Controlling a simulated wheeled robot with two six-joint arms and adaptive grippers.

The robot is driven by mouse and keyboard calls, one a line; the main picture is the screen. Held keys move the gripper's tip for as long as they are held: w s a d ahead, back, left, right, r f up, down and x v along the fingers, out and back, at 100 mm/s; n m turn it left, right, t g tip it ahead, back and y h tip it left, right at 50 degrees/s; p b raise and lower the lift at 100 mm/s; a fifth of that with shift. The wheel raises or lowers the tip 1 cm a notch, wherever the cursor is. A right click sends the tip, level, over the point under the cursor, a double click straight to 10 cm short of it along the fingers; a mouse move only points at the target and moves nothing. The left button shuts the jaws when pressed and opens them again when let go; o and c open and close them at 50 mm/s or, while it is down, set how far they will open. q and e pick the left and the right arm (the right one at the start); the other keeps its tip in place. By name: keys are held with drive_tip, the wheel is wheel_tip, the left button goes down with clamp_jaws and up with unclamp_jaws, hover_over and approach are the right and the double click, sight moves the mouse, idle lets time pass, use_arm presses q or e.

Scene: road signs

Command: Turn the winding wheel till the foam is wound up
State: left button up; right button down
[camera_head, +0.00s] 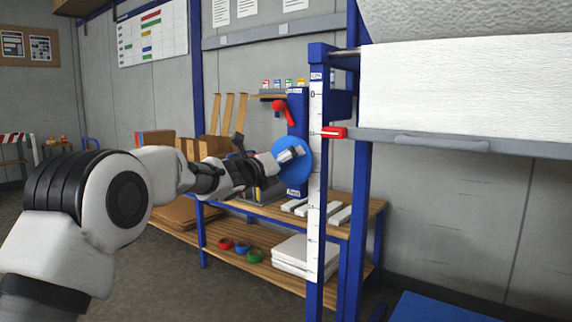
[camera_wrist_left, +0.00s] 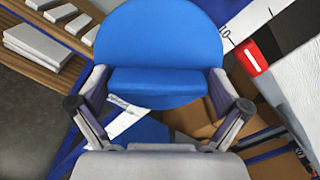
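The winding wheel (camera_head: 306,172) is a blue disc on a blue upright post in the head view. It also fills the upper middle of the left wrist view (camera_wrist_left: 160,35), with a raised blue bar across it. My left gripper (camera_head: 290,155) is at the wheel; its fingers (camera_wrist_left: 160,92) lie against both ends of the bar, with no clear gap. The foam (camera_head: 460,95) is a wide white sheet hanging at upper right, below a pale roll (camera_head: 465,18). Its lower edge is near the grey rail. My right gripper is not in view.
A vertical white scale (camera_head: 316,190) with a red marker (camera_head: 335,132) stands right of the wheel. A red lever (camera_head: 281,106) is above the wheel. A wooden shelf (camera_head: 262,265) below holds white slabs (camera_head: 303,252) and small coloured rings. Blue frame posts stand close by.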

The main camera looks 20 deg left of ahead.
use_arm(q)
drive_tip(key=v, duration=1.2)
